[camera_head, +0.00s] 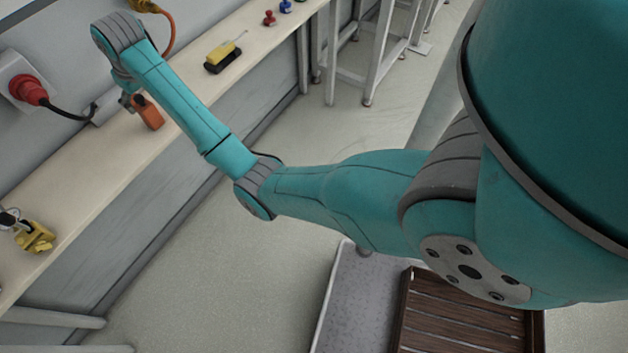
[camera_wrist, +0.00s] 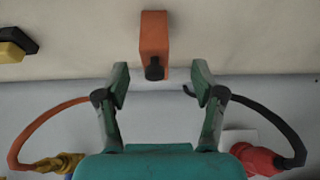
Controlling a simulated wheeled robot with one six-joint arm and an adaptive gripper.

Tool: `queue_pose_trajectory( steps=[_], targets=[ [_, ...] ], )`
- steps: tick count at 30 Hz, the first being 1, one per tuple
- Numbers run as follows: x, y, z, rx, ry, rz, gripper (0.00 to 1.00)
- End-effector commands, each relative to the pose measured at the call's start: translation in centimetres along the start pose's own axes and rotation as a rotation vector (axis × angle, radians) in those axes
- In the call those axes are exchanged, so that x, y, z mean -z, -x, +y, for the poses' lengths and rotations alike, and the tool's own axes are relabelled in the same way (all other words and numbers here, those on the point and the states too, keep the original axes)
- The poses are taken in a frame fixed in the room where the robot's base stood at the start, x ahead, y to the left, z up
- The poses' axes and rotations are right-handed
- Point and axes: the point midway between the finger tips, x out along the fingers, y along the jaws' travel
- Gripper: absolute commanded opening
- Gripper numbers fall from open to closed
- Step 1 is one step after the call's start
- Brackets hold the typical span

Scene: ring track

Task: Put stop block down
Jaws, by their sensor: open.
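The stop block looks to be the orange block (camera_head: 148,112) standing on the pale bench against the wall. It also shows in the wrist view as an orange block (camera_wrist: 154,35) with a dark knob at its near end. My gripper (camera_wrist: 159,80) is open, with its two fingers spread wide to either side of the knob. Neither finger appears to touch the block. In the head view my gripper (camera_head: 128,100) is partly hidden by my own arm, right beside the block.
The pale bench (camera_head: 95,170) also carries a yellow-and-black tool (camera_head: 225,56), red (camera_head: 269,18) and blue (camera_head: 286,6) pieces, and a yellow padlock-like object (camera_head: 35,237). A red plug (camera_head: 28,89) with a black cable is close by on the wall. A slatted tray (camera_head: 470,322) is below me.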

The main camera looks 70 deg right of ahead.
Motion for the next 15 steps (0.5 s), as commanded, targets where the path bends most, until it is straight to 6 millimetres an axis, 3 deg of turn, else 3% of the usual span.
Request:
queue_pose_trajectory(
  steps=[6, 15],
  targets=[
    [-6.7, -6.5, -2.9, 0.008, 0.021, 0.073, 0.68],
    [-16.6, -11.8, -6.2, 0.02, 0.047, 0.198, 0.68]
  ],
)
